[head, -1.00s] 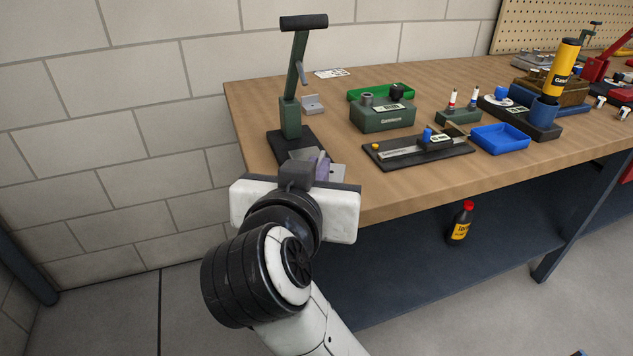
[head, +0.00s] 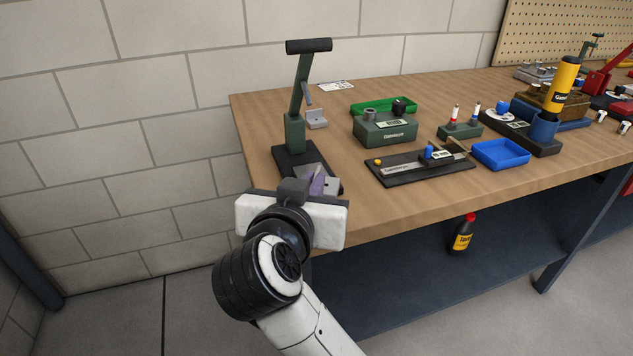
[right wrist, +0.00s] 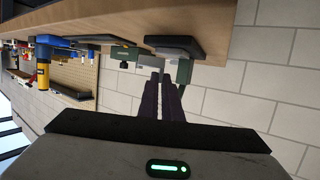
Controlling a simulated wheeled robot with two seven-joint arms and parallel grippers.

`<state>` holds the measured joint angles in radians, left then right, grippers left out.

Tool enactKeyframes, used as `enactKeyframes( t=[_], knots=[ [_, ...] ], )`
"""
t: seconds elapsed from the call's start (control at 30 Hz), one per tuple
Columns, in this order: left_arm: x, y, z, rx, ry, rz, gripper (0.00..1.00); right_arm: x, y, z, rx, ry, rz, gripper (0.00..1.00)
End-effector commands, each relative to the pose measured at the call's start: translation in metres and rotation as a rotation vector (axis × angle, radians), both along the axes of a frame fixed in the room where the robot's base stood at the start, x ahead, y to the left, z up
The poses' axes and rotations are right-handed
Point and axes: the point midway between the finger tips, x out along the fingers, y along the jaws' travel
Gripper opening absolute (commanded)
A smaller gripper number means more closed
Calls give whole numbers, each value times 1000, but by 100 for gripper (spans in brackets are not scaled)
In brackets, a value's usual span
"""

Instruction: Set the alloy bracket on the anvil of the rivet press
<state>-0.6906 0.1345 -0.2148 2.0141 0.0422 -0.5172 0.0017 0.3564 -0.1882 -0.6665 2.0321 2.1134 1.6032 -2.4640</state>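My right gripper (head: 315,183) points away from me at the near edge of the bench, with purple fingers close together. A grey metal piece with a hole, which looks like the alloy bracket (head: 332,187), shows at the fingertips and seems gripped. The rivet press (head: 295,133) has a green post, a long lever with a black handle and a dark base. The bracket is over or beside the near part of this base; contact is hidden. In the right wrist view the fingers (right wrist: 161,90) hide most of the bracket. The anvil cannot be made out. My left gripper is out of view.
A small grey angled piece (head: 317,118) shows right of the press post. A green block (head: 384,131), a black fixture (head: 420,169), a blue tray (head: 501,154) and a green tray (head: 370,106) stand to the right. Bare wood lies between.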

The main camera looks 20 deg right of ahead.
Motion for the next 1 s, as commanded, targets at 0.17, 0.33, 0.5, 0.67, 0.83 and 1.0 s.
enactKeyframes(
  t=[0.17, 0.33, 0.5, 0.67, 0.83, 1.0],
  knots=[
    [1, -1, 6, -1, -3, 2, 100, 14, 0, -5, -1, 0, 0, 0],
    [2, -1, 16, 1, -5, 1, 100, 27, 1, -4, -2, 0, -1, 0],
    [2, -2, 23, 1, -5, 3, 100, 41, 1, -5, 0, 0, 0, 0],
    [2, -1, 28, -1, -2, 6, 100, 53, 2, -6, -1, 0, 0, 0],
    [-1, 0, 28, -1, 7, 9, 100, 67, 2, -7, 0, 0, -1, 0],
    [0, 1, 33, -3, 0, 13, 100, 77, 3, -8, 0, -1, 0, 0]
  ],
)
